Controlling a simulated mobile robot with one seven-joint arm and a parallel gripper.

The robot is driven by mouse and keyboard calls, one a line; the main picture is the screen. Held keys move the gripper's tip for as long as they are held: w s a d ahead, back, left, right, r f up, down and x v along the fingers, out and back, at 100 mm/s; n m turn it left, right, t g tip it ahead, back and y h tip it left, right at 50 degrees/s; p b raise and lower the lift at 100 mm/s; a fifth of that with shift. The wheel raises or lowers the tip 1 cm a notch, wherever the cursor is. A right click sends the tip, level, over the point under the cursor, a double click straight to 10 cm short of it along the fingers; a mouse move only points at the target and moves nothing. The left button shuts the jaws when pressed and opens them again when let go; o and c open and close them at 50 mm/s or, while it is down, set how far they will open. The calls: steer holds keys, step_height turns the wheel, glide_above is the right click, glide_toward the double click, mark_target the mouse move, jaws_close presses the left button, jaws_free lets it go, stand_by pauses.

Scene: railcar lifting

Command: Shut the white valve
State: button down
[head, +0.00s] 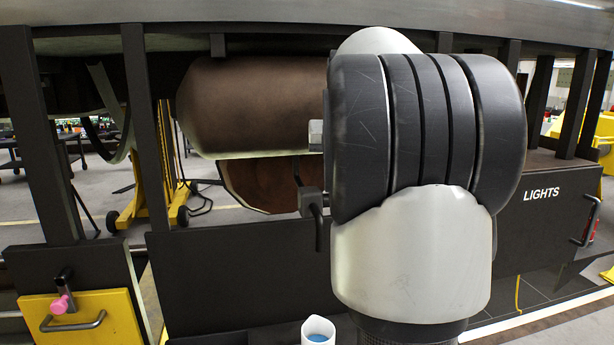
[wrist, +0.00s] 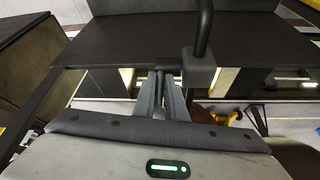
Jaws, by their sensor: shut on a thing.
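I cannot make out a valve with a white handle in either view. My gripper (wrist: 167,82) shows in the wrist view, its two grey fingers close together at a short dark round bar (wrist: 168,64). The bar meets a dark block (wrist: 200,68) with a curved rod (wrist: 204,30) rising from it. In the head view my arm hides the gripper. A dark block with a bent black handle (head: 319,226) shows just left of my arm, on the dark panel.
A brown tank (head: 255,100) hangs behind my arm under the railcar frame. At lower left, a valve with a pink knob (head: 62,304) is on a yellow panel (head: 105,322) with a handle. A dark box marked LIGHTS (head: 542,225) is at right. Dark posts stand along the frame.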

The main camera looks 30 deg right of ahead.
steer(key=shift+w+d+r, duration=0.1)
steer(key=shift+w+r, duration=0.1)
steer(key=shift+r, duration=0.25)
steer(key=c, duration=2)
jaws_free()
steer(key=shift+o, duration=0.9)
steer(key=shift+w+d+f+g, duration=0.1)
steer(key=shift+w+g, duration=0.1)
steer(key=shift+g, duration=0.1)
steer(key=shift+w+d+f, duration=0.1)
steer(key=shift+w+f, duration=0.1)
steer(key=shift+s+r, duration=0.2)
steer(key=shift+s, duration=0.05)
steer(key=v, duration=1.7)
steer(key=shift+w, duration=0.1)
